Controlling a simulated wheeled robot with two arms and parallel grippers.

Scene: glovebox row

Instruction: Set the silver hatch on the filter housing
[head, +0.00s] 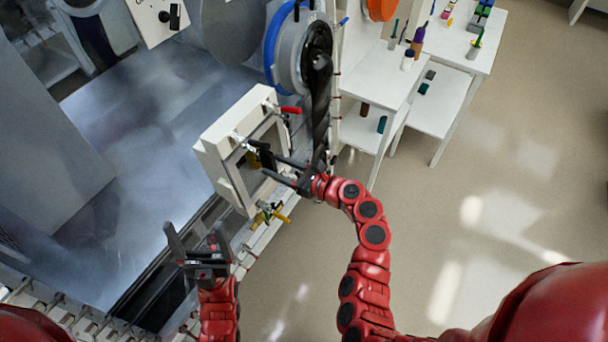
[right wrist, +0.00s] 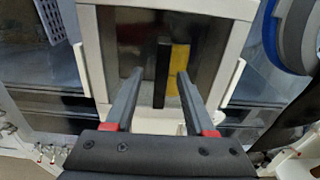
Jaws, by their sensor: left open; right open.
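The filter housing (head: 222,142) is a cream box with a square front frame, upright at the centre of the head view. Its frame (right wrist: 87,52) also fills the right wrist view. Inside the frame is a grey metallic panel, which looks like the silver hatch (right wrist: 127,32), with a black upright bar handle (right wrist: 162,60) and a yellow patch (right wrist: 180,60). I cannot tell whether it sits flush. My right gripper (head: 270,165) is open in front of it, its fingers on either side of the handle in the wrist view. My left gripper (head: 196,233) is open and empty, below left of the housing.
A clamp with a red handle (head: 291,110) is at the housing's top, and one with yellow handles (head: 270,214) at its bottom. A round port with a blue ring (head: 271,50) stands behind. White tables (head: 380,72) with small items are at upper right. The floor at right is clear.

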